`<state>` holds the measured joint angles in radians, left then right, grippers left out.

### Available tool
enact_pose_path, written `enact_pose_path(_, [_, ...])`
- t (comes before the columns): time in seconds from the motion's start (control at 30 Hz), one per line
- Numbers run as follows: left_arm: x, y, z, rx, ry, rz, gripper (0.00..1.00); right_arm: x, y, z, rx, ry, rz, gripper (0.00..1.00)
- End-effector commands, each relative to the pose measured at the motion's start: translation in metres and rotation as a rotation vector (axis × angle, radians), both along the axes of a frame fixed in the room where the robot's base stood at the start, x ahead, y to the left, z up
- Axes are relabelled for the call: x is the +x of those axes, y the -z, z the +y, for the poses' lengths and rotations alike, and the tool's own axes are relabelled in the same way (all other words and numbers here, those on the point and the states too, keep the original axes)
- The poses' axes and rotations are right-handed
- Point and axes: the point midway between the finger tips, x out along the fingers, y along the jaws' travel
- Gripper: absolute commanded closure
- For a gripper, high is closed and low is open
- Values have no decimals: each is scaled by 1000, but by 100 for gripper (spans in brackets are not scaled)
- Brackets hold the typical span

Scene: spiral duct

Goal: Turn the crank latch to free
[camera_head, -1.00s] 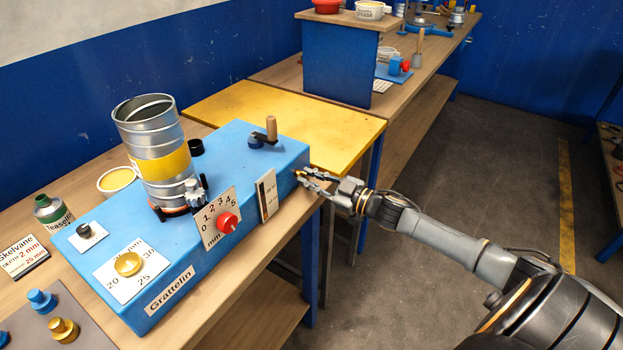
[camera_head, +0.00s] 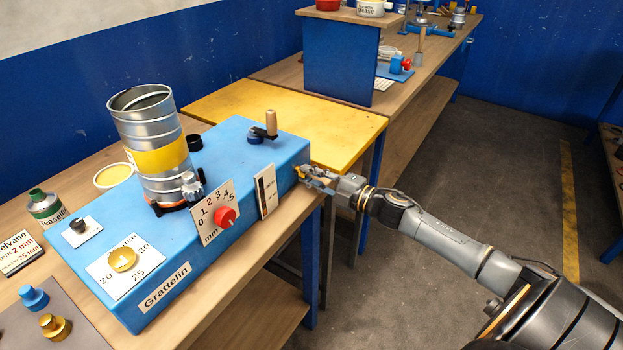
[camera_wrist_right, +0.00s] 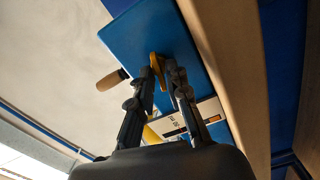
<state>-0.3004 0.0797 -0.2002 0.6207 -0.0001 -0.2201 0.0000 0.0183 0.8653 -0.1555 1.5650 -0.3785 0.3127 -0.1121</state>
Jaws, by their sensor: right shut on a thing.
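A blue box machine (camera_head: 225,160) lies along the bench. A crank with an upright wooden knob (camera_head: 271,122) stands on its top near the right end; the knob also shows in the right wrist view (camera_wrist_right: 110,80). My right gripper (camera_head: 304,175) is at the right end face of the box. In the right wrist view, its fingers (camera_wrist_right: 160,80) are shut on a small yellow lever (camera_wrist_right: 155,66) at that face. The fingers hide part of the lever, and I cannot tell its angle exactly. My left gripper is not in view.
A steel duct (camera_head: 150,125) with a yellow band stands on the box. A red knob (camera_head: 225,216) and a brass knob (camera_head: 123,260) sit on its faces. A yellow table (camera_head: 340,130) adjoins behind. The floor (camera_head: 480,160) to the right is clear.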

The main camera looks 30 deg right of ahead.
Motion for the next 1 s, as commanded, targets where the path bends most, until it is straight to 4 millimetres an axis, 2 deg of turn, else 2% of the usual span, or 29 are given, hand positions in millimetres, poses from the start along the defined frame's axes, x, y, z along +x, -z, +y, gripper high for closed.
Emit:
enact_pose_path(0.4, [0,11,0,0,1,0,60,0,2,1,-182,-2,-75,100])
enact_pose_path(0.97, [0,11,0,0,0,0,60,-1,2,1,-207,-3,-84,100])
enact_pose_path(1.0, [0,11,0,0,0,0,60,-1,2,1,-207,-3,-84,80])
